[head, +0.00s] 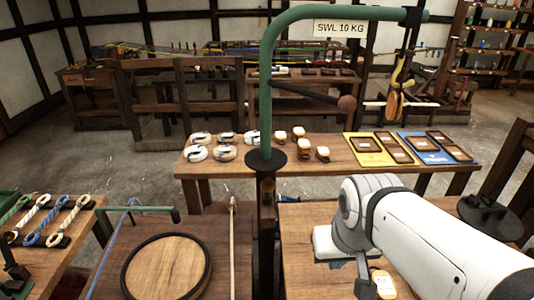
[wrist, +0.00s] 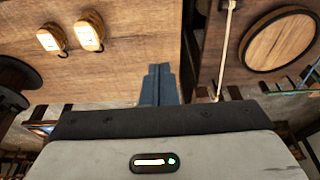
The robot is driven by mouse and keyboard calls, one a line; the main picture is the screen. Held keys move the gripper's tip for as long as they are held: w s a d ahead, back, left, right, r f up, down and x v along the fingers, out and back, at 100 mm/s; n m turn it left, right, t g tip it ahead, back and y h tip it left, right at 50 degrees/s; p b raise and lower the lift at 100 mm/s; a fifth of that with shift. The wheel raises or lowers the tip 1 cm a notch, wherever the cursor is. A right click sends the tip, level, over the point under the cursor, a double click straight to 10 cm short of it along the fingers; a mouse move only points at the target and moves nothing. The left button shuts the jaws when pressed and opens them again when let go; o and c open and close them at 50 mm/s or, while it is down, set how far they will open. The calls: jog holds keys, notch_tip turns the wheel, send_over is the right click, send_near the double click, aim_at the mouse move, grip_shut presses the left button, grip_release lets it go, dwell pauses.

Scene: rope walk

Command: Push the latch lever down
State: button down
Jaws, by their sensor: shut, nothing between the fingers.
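A dark lever with a brown ball knob (head: 347,103) sticks out to the right from the green post (head: 266,110) in the head view. It slopes slightly downward toward the knob and looks like the latch lever. I cannot make it out in the wrist view. My gripper (wrist: 160,72) is shut and empty in the wrist view, its fingers together over a wooden bench top. In the head view my white arm is at the lower right, well below and apart from the lever, and the fingertips are not clearly seen.
The left bench bears a round wooden disc (head: 167,268) and a cord (head: 232,240). Small labelled blocks (wrist: 89,30) lie near my gripper. A table (head: 230,170) stands behind.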

jog(key=shift+d, duration=0.2)
jog(key=w+a+r+b, duration=0.1)
jog(key=w+a, duration=0.3)
jog(key=w, duration=0.6)
jog(key=w+a+r+n+b, duration=0.1)
jog(key=w+a+r, duration=0.3)
jog(key=w, duration=0.6)
jog(key=w+a+r+b, duration=0.1)
jog(key=w+a+r, duration=0.2)
jog(key=w, duration=0.7)
jog(key=shift+w+a+n+t+y, duration=0.3)
jog(key=shift+a+t, duration=0.1)
jog(key=shift+a, duration=0.2)
jog(key=f, duration=0.6)
jog(key=f+p, duration=0.1)
jog(key=f, duration=0.2)
jog(key=shift+s, duration=0.25)
jog(key=shift+s+d+f, duration=0.1)
jog(key=shift+f, duration=0.1)
